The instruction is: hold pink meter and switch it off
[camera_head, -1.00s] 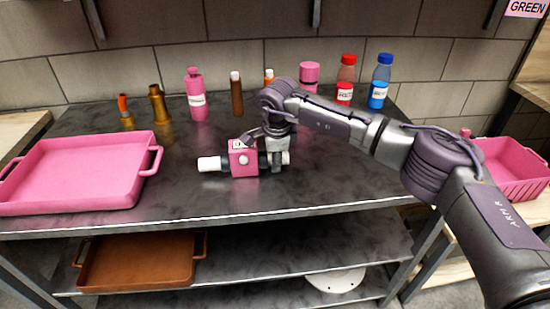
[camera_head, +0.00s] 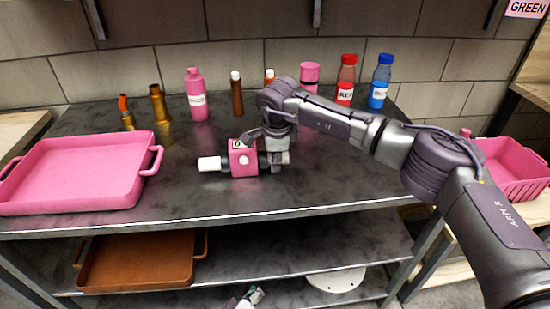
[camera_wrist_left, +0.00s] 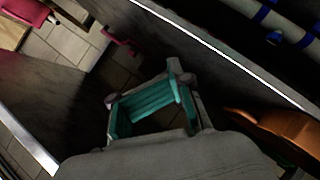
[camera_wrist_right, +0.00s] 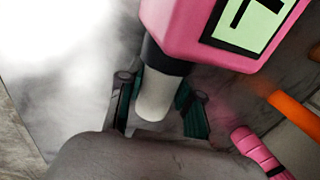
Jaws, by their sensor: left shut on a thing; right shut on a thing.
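The pink meter (camera_head: 243,170) lies on the dark tabletop, with a white pipe end to its left, a round pale button on its front and a small display on top. The right wrist view shows its pink body (camera_wrist_right: 180,30), lit greenish display and black collar. My right gripper (camera_head: 274,158) is shut on the meter's right-hand pipe end, which is between the fingers in the right wrist view (camera_wrist_right: 157,108). My left gripper (camera_head: 250,297) is low at the bottom edge, below the tabletop and away from the meter.
A pink tray (camera_head: 75,203) is at the left of the tabletop. Several bottles and tubes stand along the back, including a pink bottle (camera_head: 196,95). A brown tray (camera_head: 140,284) and a white disc (camera_head: 336,281) are on the shelf below. The front tabletop is clear.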

